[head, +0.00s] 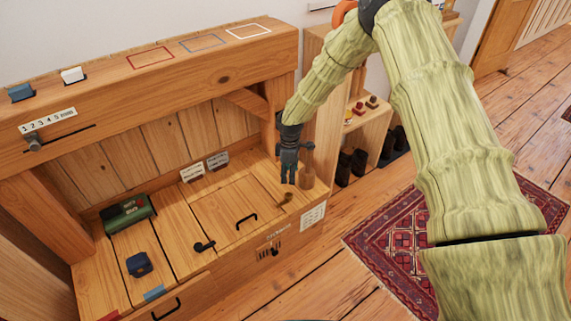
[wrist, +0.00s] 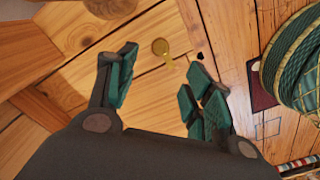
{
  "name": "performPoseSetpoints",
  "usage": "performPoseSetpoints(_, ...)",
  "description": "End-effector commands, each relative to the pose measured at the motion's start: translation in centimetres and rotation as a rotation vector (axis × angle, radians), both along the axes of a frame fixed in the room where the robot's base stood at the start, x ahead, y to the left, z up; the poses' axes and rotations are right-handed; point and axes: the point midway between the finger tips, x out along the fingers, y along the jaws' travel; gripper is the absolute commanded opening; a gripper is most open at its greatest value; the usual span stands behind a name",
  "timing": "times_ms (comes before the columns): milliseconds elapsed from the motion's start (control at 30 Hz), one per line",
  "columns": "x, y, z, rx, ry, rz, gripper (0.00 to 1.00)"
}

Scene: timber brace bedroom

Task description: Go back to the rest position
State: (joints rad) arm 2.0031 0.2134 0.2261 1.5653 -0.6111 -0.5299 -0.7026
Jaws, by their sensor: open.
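My gripper (head: 289,171) hangs from the bent arm above the right end of the wooden bench (head: 187,231), fingers pointing down. In the wrist view my gripper (wrist: 158,92) has its green-padded fingers spread apart, with nothing between them. A small brass-coloured piece (head: 286,199) lies on the bench just below and left of the fingers in the head view. It also shows beyond the fingertips in the wrist view (wrist: 160,47). The gripper looks apart from it.
A green box (head: 127,212), a dark blue block (head: 139,264) and a black handle (head: 246,221) are on the bench. A wooden post (head: 306,168) stands close right of the gripper. Shelves (head: 363,137) stand behind the arm. A red rug (head: 400,247) lies on the floor at right.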

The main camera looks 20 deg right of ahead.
Motion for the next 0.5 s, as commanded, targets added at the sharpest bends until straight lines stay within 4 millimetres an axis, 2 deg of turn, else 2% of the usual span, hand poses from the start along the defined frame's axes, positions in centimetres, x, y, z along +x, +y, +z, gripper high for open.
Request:
performPoseSetpoints(167,-0.1,0.0,-0.1,0.0,0.001,-0.001,0.51)
performPoseSetpoints(267,-1.0,0.4,-0.9,0.01,0.006,-0.016,0.51)
performPoseSetpoints(367,-3.6,1.5,-3.0,0.039,0.018,-0.061,0.51)
performPoseSetpoints(467,-7.8,2.9,-5.9,0.078,0.037,-0.144,0.51)
performPoseSetpoints(500,-9.8,3.4,-7.1,0.094,0.046,-0.186,0.51)
